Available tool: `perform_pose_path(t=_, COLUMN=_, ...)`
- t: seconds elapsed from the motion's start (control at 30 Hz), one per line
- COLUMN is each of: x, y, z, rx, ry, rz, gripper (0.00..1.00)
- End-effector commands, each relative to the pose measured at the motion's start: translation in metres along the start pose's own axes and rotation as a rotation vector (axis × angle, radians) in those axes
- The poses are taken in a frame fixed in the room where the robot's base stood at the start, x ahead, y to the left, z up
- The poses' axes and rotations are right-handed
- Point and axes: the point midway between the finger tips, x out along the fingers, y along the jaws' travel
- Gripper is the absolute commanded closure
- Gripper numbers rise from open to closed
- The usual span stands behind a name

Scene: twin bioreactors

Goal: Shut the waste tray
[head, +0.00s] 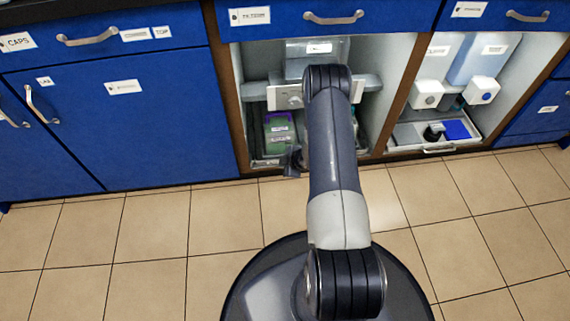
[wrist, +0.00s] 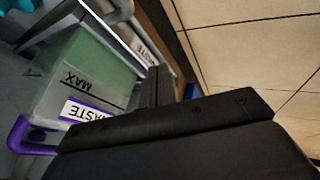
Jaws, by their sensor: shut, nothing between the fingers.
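The waste tray (head: 266,163) is at the bottom of the left open bay, largely hidden by my arm in the head view. In the wrist view its front (wrist: 148,42) carries a label that seems to read WASTE. A green waste container (wrist: 105,68) with a MAX line and a purple handle stands in it; it also shows in the head view (head: 279,133). My gripper (head: 293,162) is low at the tray's front; in the wrist view its black fingers (wrist: 160,78) are shut and empty, close to the tray front. Contact and how far out the tray sits cannot be told.
The right bay holds two white dispensers (head: 428,95) and a lower tray (head: 407,133) with a dark round item. Blue cabinet doors (head: 130,130) are at the left, and drawers with handles (head: 334,18) run above. The tiled floor (head: 150,230) is clear.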

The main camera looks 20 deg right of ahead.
Motion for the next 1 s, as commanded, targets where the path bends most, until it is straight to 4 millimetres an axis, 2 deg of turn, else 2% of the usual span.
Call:
perform_pose_path(t=0.03, x=-0.014, y=0.005, z=-0.002, rx=0.002, ry=0.0, rz=0.004, gripper=1.0)
perform_pose_path(t=0.3, x=-0.061, y=0.005, z=-0.002, rx=0.003, ry=0.0, rz=0.005, gripper=1.0)
perform_pose_path(t=0.5, x=-0.086, y=0.003, z=-0.001, rx=0.001, ry=0.0, rz=0.004, gripper=1.0)
perform_pose_path(t=0.67, x=-0.092, y=0.002, z=-0.001, rx=-0.001, ry=0.001, rz=0.003, gripper=1.0)
perform_pose_path(t=1.0, x=-0.09, y=0.002, z=-0.001, rx=-0.001, ry=0.001, rz=0.003, gripper=1.0)
